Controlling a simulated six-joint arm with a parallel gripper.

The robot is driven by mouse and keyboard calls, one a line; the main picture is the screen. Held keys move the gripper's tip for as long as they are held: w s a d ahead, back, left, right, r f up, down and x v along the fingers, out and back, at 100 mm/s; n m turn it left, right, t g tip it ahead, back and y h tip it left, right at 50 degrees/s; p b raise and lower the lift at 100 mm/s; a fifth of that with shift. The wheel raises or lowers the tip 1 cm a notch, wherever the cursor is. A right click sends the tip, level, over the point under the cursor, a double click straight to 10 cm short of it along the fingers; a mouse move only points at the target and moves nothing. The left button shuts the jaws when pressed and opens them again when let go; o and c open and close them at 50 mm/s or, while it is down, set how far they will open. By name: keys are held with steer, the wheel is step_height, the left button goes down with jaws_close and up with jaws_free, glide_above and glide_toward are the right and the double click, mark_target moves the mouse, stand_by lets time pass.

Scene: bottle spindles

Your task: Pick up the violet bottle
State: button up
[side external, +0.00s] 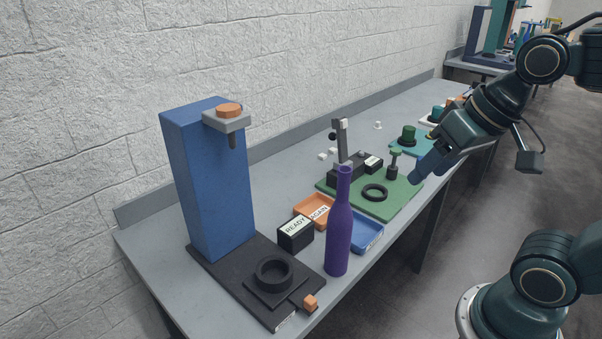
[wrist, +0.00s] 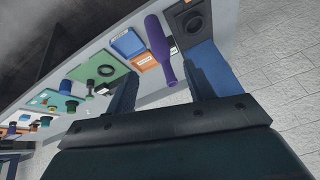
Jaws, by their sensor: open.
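The violet bottle (side external: 340,228) stands upright on the grey bench near its front edge, beside the blue tray and the dark spindle base. In the wrist view the violet bottle (wrist: 158,45) shows ahead of the fingers, with its neck pointing toward the space between them. My gripper (side external: 415,178) is at the right in the side view, over the bench's front edge and well apart from the bottle. In the wrist view my gripper (wrist: 162,88) is open, with nothing between its fingers.
A blue column (side external: 208,180) on a dark base with a black ring (side external: 274,272) stands at left. A blue tray (side external: 368,246), an orange tray (side external: 301,208) and a black READY block (side external: 295,235) sit near the bottle. A green board (side external: 405,205) with a black ring lies behind.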

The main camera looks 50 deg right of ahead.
steer(key=w+m, duration=0.1)
steer(key=m, duration=0.1)
steer(key=m+y, duration=0.4)
steer(key=m, duration=1.4)
glide_toward(339, 177)
step_height(339, 177, up, 2)
steer(key=s, duration=0.2)
steer(key=w+d+m, duration=0.1)
steer(key=m, duration=0.1)
steer(key=d+m, duration=0.1)
steer(key=m, duration=0.1)
steer(key=shift+w+d+g, duration=0.35)
steer(key=shift+g, duration=0.05)
steer(key=x, duration=0.8)
steer(key=shift+a+f, duration=0.2)
steer(key=shift+a, duration=0.1)
steer(key=shift+w, duration=0.1)
steer(key=shift+x, duration=2.6)
